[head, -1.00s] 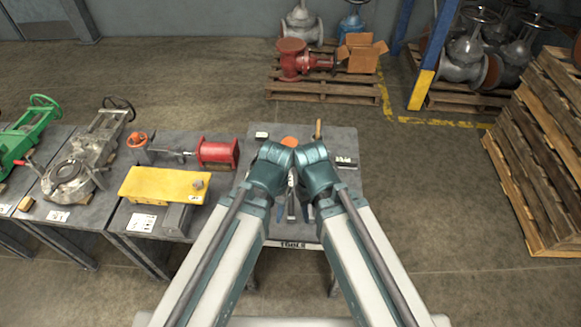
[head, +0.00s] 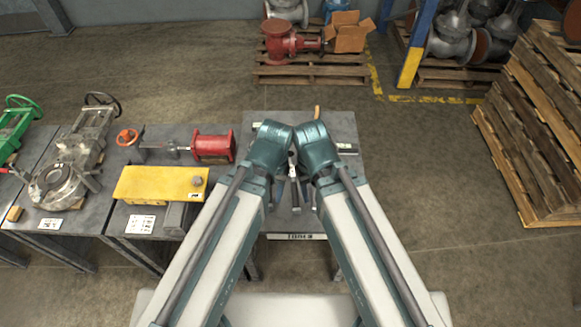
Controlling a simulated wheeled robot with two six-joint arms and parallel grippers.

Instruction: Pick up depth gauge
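I cannot pick out the depth gauge for certain. The tool table (head: 290,222) stands straight ahead, and my two arms cover much of its top. Small tools show around them: a dark and silver item (head: 346,148) to the right, a wooden handle (head: 317,112) at the back edge and a pale item (head: 257,127) at the back left. A narrow grey piece between my wrists is too small to name. My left gripper (head: 272,193) and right gripper (head: 314,195) point down over the table, mostly hidden by my wrists. Their fingers' opening cannot be made out.
To the left, a table bears a yellow block (head: 160,183) and a red cylinder (head: 213,147); beyond it is a grey valve part (head: 62,184). A pallet (head: 310,75) with a red valve is behind. Stacked pallets (head: 530,140) stand right. The floor between is clear.

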